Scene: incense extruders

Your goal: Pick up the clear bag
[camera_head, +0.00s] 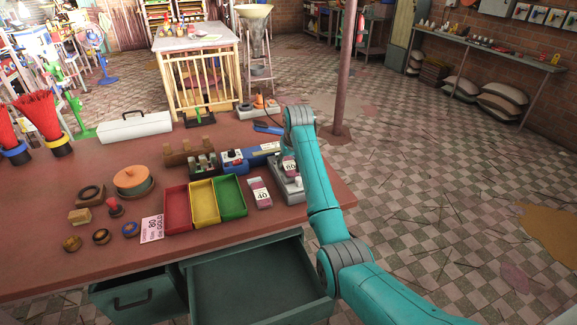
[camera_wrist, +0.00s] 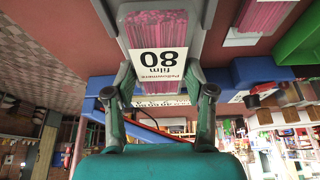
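A clear bag (camera_head: 289,164) with pinkish-purple contents and a white label reading 80 lies on a grey device (camera_head: 287,186) near the table's right edge. In the upside-down wrist view, the bag (camera_wrist: 158,30) fills the top middle, its label toward the camera. My gripper (camera_wrist: 159,70) has its two fingers apart, one at each side of the label end of the bag. I cannot tell whether the fingers touch it. In the head view my teal arm hides the gripper and part of the bag's surroundings. A second, similar bag labelled 40 (camera_head: 260,194) lies to the left.
Red (camera_head: 177,209), yellow (camera_head: 203,203) and green (camera_head: 230,197) trays stand left of the bags. A blue device (camera_head: 250,155) lies just behind. Below the table edge an open drawer (camera_head: 262,285) juts out. The tiled floor at right is mostly clear past a pole (camera_head: 345,70).

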